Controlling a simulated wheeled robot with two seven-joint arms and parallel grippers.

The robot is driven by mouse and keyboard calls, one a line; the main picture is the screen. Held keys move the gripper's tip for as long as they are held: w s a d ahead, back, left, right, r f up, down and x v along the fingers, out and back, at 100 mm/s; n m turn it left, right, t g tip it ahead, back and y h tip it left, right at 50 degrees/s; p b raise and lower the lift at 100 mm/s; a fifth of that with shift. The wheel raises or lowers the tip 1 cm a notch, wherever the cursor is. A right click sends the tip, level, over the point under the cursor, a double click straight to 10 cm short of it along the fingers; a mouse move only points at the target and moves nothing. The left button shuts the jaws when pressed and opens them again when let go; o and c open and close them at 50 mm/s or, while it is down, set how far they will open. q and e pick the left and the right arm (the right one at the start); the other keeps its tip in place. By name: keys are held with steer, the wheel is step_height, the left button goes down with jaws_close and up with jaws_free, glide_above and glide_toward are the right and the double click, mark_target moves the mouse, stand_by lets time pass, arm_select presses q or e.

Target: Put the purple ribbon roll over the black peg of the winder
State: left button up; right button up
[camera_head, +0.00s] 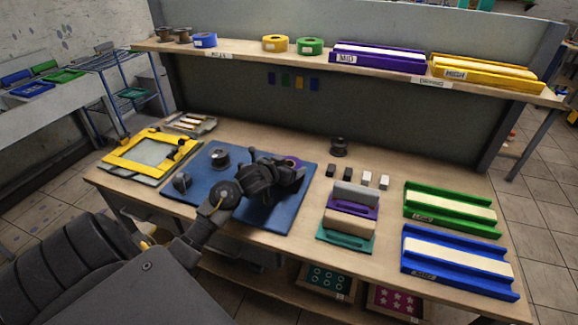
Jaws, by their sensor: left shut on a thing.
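The purple ribbon roll (293,160) shows only in part at the tip of my left gripper (292,170), near the right side of the blue mat. My left gripper is shut on the roll, and its fingers and wrist hide much of it. On the mat's left part stand a dark round piece with a grey top (220,157) and a dark knob-like piece (182,182), which look like parts of the winder. I cannot make out the black peg clearly. My right gripper is not in view.
The blue mat (180,200) lies on the wooden table, with a yellow frame (125,160) to its left. A dark spool (338,147), small blocks, stacked pads (345,222), a green tray (450,225) and a blue tray (475,283) stand right. A shelf (380,76) runs behind.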

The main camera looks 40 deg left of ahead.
arm_select(q)
steer(key=shift+f+b, duration=0.4)
steer(key=shift+f, duration=0.65)
steer(key=shift+s+d+f, duration=0.2)
steer(key=shift+f, duration=0.25)
steer(key=o, duration=1.1)
steer(key=shift+d+f, duration=0.1)
steer(key=shift+c, duration=0.2)
steer(key=shift+s, duration=0.5)
steer(key=v, duration=0.3)
steer(key=r+v, duration=0.1)
steer(key=v, duration=0.5)
steer(key=shift+w+a+r, duration=0.15)
steer(key=shift+a+r, duration=0.1)
steer(key=shift+r, duration=0.05)
steer(key=shift+s+r, duration=0.25)
steer(key=shift+s, duration=0.1)
